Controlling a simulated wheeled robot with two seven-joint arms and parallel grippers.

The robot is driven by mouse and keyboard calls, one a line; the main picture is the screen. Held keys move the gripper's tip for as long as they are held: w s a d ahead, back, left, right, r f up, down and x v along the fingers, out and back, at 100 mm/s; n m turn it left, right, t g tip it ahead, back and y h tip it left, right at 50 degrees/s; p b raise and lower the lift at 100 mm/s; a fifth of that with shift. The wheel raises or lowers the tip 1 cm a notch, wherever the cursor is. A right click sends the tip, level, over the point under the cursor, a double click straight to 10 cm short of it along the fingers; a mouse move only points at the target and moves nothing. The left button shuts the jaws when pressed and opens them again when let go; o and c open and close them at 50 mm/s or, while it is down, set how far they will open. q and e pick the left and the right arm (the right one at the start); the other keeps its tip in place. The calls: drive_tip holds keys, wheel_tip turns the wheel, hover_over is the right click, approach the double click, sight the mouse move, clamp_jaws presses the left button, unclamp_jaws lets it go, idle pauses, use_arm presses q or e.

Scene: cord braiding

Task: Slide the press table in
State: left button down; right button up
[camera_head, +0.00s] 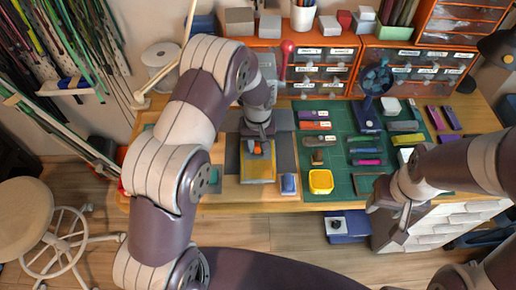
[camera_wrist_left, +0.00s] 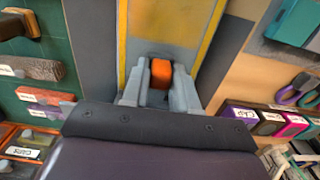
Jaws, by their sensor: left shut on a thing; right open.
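My left gripper (camera_head: 258,146) reaches down from the back and is shut on the orange knob, with a finger on each side. My right gripper (camera_head: 400,212) is open and empty at the bench's front edge, right of the mat. The press body behind is partly hidden by my left arm.
A green cutting mat (camera_head: 345,183) holds several coloured blocks. Orange drawer cabinets (camera_head: 320,68) line the back. A stool (camera_head: 28,215) stands left of the bench.

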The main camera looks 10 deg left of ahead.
use_arm(q)
drive_tip(key=c, duration=1)
unclamp_jaws()
drive_tip(key=shift+r, duration=0.1)
drive_tip(key=shift+o, duration=0.2)
wheel_tip(320, 180, up, 13)
drive_tip(key=s+a+r+m+p, duration=0.1)
drive_tip(key=s+a+m, duration=0.1)
drive_tip(key=s, duration=0.7)
drive_tip(key=s+a+r+m+t+p, duration=0.1)
drive_tip(key=s+r, duration=0.1)
drive_tip(key=s, duration=0.7)
drive_tip(key=shift+s+a+m+p, duration=0.15)
drive_tip(key=shift+a+m+p, duration=0.15)
drive_tip(key=shift+a+m, duration=0.1)
